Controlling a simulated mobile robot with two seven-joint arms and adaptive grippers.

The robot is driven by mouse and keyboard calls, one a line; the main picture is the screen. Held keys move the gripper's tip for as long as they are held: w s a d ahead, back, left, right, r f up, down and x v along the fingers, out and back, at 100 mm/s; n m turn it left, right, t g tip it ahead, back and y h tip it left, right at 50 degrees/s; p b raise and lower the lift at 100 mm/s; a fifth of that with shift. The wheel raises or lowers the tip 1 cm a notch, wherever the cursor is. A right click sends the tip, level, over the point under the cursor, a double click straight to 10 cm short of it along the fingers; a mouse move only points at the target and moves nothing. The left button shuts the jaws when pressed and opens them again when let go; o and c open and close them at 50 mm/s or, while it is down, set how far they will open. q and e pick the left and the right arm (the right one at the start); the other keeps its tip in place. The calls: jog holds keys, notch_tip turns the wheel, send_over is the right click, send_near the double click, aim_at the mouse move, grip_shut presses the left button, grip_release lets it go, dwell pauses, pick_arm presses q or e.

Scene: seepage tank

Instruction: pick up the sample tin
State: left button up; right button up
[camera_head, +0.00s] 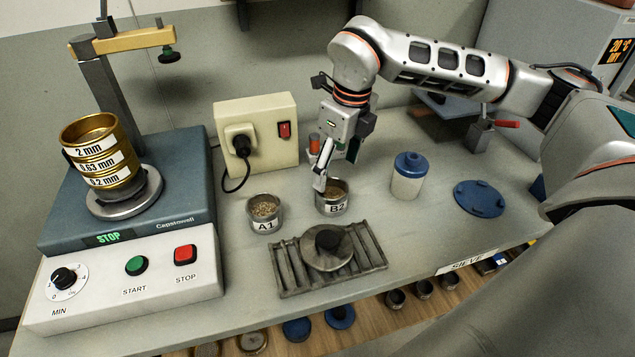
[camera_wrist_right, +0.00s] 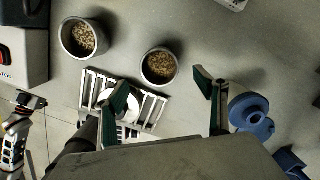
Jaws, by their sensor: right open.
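Two round metal tins with grainy brown contents stand upright on the bench: the tin labelled A1 (camera_head: 264,215) and, to its right, the tin labelled B2 (camera_head: 334,199). In the wrist view A1 (camera_wrist_right: 82,38) is at upper left and B2 (camera_wrist_right: 160,67) is near the middle. My right gripper (camera_head: 322,180) is over B2, and one finger covers part of its left rim in the head view. In the wrist view the right gripper (camera_wrist_right: 163,92) is open and empty, with B2 just beyond the gap between its fingertips. I cannot tell its exact height.
A slatted metal rack (camera_head: 330,262) with a dark-knobbed disc lies in front of the tins. A blue-topped bottle (camera_head: 407,177) and blue lid (camera_head: 480,198) stand to the right. A socket box (camera_head: 262,130) is behind. The sieve shaker (camera_head: 130,240) fills the left.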

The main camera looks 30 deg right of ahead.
aim_at(332, 190)
notch_tip(332, 190, down, 3)
jog(key=shift+a+r, duration=0.1)
jog(key=shift+r, duration=0.1)
jog(key=f, duration=0.4)
jog(key=shift+w+a+f, duration=0.1)
jog(key=shift+w, duration=0.2)
jog(key=shift+w+f, duration=0.1)
jog(key=shift+f, duration=0.25)
pick_arm(q)
jog(key=shift+s+f, duration=0.2)
jog(key=shift+s, duration=0.1)
pick_arm(e)
jog(key=shift+c, duration=0.3)
jog(key=c, duration=1.2)
